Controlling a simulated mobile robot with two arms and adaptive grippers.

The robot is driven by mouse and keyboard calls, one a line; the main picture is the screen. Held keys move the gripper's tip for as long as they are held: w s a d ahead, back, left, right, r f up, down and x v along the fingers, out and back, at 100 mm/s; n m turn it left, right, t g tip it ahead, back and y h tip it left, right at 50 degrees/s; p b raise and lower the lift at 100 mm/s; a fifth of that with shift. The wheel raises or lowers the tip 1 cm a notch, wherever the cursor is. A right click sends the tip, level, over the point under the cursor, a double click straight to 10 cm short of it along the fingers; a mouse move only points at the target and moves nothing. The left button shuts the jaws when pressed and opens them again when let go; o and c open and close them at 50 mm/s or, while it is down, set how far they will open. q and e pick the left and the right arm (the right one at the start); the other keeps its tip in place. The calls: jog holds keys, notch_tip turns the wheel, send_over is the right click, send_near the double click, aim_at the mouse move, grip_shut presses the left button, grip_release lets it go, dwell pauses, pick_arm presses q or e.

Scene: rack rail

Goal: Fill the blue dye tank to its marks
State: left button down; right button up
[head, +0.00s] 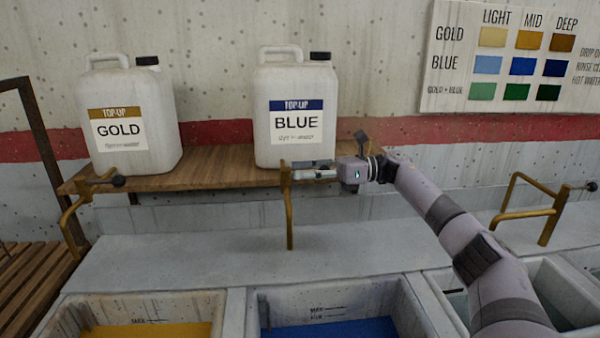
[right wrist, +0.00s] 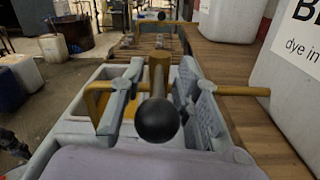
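The blue dye tank (head: 385,296) is at the bottom centre of the head view, with dark blue liquid (head: 345,329) below marks (head: 328,313) on its inner wall. A white jug labelled BLUE (head: 297,92) stands on the wooden shelf above it. My right gripper (head: 312,172) is at this spout's top. In the right wrist view its open fingers (right wrist: 163,100) stand either side of a brass lever with a black ball knob (right wrist: 157,120); contact is unclear. My left gripper is not in view.
A GOLD jug (head: 128,120) stands left on the shelf, with its own brass tap (head: 75,210). A yellow dye tank (head: 220,297) is left of the blue one. Another brass fitting (head: 525,214) is at right. A colour chart (head: 510,60) hangs on the wall.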

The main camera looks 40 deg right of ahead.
jog(key=v, duration=1)
jog(key=shift+s+d, duration=0.3)
